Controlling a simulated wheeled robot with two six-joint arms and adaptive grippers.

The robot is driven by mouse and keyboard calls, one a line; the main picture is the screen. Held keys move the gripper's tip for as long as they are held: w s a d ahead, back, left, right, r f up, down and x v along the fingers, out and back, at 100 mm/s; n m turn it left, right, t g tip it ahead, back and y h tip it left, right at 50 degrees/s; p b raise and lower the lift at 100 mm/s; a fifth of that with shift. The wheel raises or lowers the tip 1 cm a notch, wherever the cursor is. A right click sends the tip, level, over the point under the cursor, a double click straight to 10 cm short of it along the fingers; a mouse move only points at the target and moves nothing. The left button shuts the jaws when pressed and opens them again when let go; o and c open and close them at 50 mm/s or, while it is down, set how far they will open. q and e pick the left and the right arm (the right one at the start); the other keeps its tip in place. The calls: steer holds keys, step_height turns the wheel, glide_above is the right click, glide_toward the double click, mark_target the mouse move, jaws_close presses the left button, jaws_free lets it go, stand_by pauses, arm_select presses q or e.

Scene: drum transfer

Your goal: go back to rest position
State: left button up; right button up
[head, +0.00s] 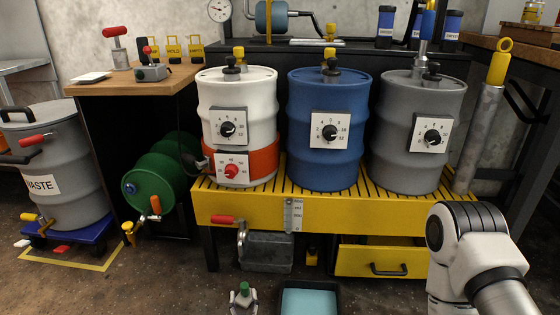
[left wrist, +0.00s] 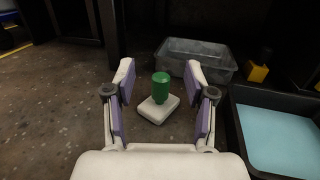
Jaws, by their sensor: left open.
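My left gripper (left wrist: 160,72) is open in the left wrist view, its two fingers spread to either side of a green cylinder (left wrist: 161,86) on a white block (left wrist: 158,109). Gaps show between the green cylinder and both fingers, so it is not gripped. The block appears to rest on the dark floor. In the head view the green top (head: 244,287) shows at the bottom edge, with pale parts of my left gripper (head: 243,299) around it. A white arm of mine stands at the lower right of the head view; its gripper is out of the picture.
A black tray with a blue inside (head: 310,301) lies close right of the green cylinder. A grey metal tub (head: 266,252) is behind, under the yellow platform (head: 250,212) bearing white, blue and grey drums. A yellow drawer (head: 381,262) stands partly open.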

arm_select(q)
steer(key=w+a+r+m+p, duration=0.1)
steer(key=w+a+r+p, duration=0.1)
steer(key=a+r, duration=0.3)
steer(key=w+a+r+p, duration=0.2)
steer(key=w+r, duration=0.1)
steer(key=r, duration=0.4)
steer(key=s+a+r+m+g+p, duration=0.2)
steer(key=s+a+m+g+p, duration=0.1)
steer(key=s+a+m, duration=0.2)
steer(key=s+m+g+h+p, duration=0.3)
steer(key=s+m+g, duration=1.3)
steer(key=s+m, duration=2.05)
steer(key=s+r+n+p, duration=0.2)
steer(key=r+p, duration=1.7)
steer(key=s+r+n+p, duration=0.2)
steer(key=s+r+p, duration=0.1)
steer(key=r+p, duration=1.6)
steer(key=shift+a+r+n, duration=0.25)
steer(key=shift+a+n, duration=0.05)
steer(key=shift+n, duration=0.05)
steer(key=shift+s, duration=0.1)
